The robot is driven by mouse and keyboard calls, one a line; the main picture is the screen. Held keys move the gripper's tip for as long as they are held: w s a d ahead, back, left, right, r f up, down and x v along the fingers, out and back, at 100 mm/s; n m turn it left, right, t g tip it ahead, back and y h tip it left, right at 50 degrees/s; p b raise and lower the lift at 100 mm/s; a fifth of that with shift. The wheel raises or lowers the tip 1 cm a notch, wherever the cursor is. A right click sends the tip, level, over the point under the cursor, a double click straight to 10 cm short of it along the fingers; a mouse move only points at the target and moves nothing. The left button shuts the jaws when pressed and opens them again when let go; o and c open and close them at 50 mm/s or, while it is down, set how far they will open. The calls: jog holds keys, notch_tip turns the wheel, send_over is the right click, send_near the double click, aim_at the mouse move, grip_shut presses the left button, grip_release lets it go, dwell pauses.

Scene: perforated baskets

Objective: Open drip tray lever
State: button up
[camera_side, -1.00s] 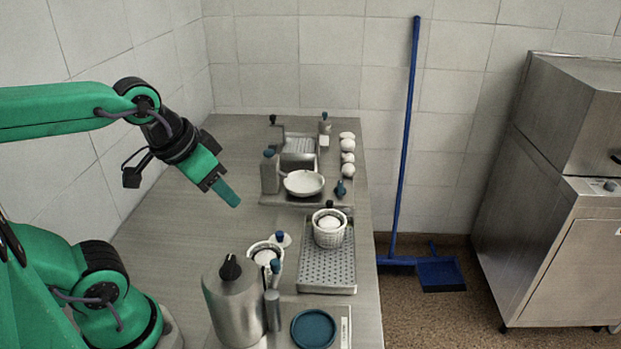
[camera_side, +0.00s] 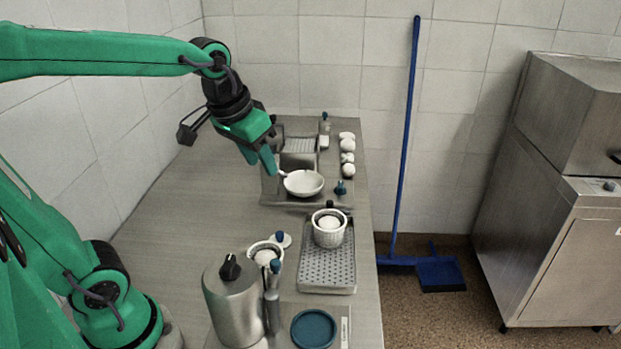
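My gripper (camera_side: 264,160) is over the back station, pointing down, with its teal fingertips at the left edge of that station. The fingers overlap in this view, so their gap is unclear. They cover the blue top of a grey upright post (camera_side: 268,186); whether they touch it is unclear. A perforated metal drip tray (camera_side: 327,277) lies in the middle right of the counter. A white ribbed basket (camera_side: 328,236) with white contents stands on its back part. A small blue-knobbed lever (camera_side: 341,188) is at the back station's right front. I cannot tell which part is the drip tray lever.
A white bowl (camera_side: 304,183) sits just right of my gripper, with several white round items (camera_side: 348,158) beyond. A steel canister (camera_side: 234,298), another white basket (camera_side: 265,251) and a teal round lid (camera_side: 314,328) stand in front. The counter's left half (camera_side: 175,215) is clear.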

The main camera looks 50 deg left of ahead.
jog(key=w+a+f+n+g, duration=0.2)
jog(key=w+f, duration=0.2)
jog(key=w, duration=0.9)
jog(key=n+g, duration=0.1)
jog(key=g, duration=0.1)
send_near(330, 202)
jog(key=shift+s+f, duration=0.1)
jog(key=shift+s, duration=0.1)
jog(key=shift+w+a+f, duration=0.1)
jog(key=shift+w+f, duration=0.15)
jog(key=shift+f, duration=0.1)
jog(key=shift+f, duration=0.1)
jog(key=shift+f, duration=3.75)
grip_shut()
